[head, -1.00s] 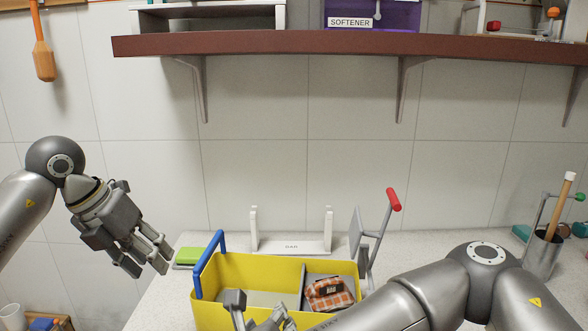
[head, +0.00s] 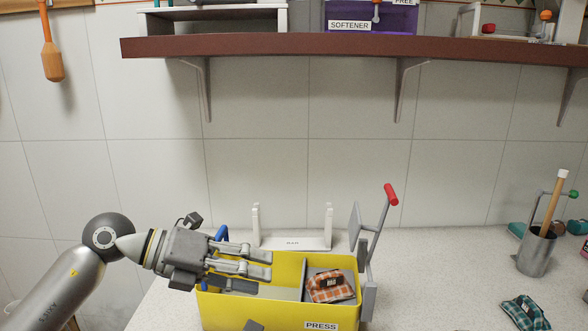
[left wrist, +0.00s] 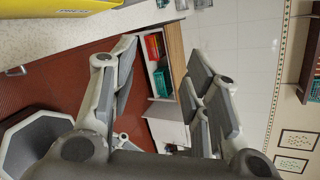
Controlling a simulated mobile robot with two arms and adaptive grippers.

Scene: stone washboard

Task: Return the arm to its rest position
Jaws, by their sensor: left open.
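My left arm comes in from the left of the head view. Its gripper (head: 258,271) points right, its fingers spread and empty, in front of or over the left part of the yellow bin (head: 270,315); the gap in height is hard to judge. In the left wrist view the fingers of this gripper (left wrist: 162,75) stand apart with nothing between them. My right arm no longer shows in the head view. Only a small dark grey tip is at the bottom edge by the bin, and I cannot tell what it belongs to.
An orange checkered bag (head: 331,287) lies in the bin's right compartment. A red-tipped lever (head: 378,228) rises at the bin's right. A grey cup (head: 536,251) and a green checkered bag (head: 525,313) are at the right. A brown shelf (head: 310,45) hangs above.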

